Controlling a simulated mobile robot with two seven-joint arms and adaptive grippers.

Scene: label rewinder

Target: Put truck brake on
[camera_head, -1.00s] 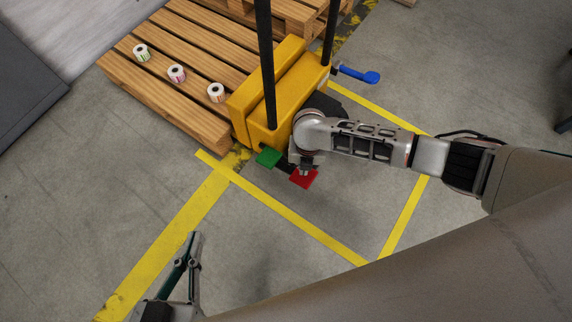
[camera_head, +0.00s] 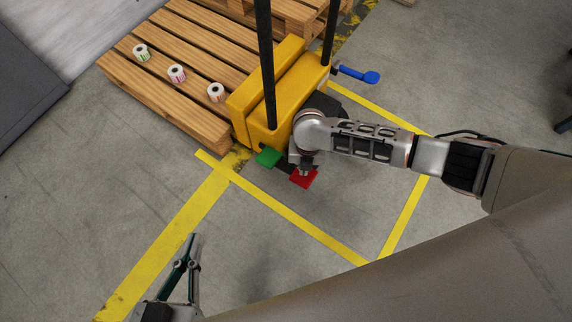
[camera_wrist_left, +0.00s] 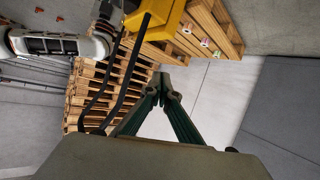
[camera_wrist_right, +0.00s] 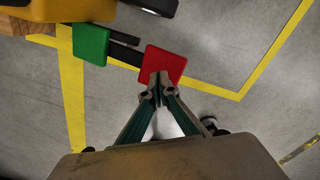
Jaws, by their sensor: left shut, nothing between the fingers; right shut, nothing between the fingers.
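The yellow pallet truck (camera_head: 290,95) stands against a wooden pallet. A green pedal (camera_head: 268,157) and a red pedal (camera_head: 302,181) stick out low on its near side. Both also show in the right wrist view, green (camera_wrist_right: 90,44) at left and red (camera_wrist_right: 165,62) near the middle. My right gripper (camera_head: 305,170) is shut and empty, pointing down at the red pedal. In the right wrist view its fingertips (camera_wrist_right: 158,88) overlap the pedal's near edge; I cannot tell whether they press on it. My left gripper (camera_head: 192,240) is shut and empty, well away from the truck.
Several label rolls, one of them (camera_head: 177,73), sit on the wooden pallet (camera_head: 165,95). A blue handle (camera_head: 360,75) juts from the truck's right side. Black upright bars (camera_head: 265,60) rise from the truck. Yellow floor lines (camera_head: 300,223) cross clear floor. A grey block (camera_head: 25,90) stands at far left.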

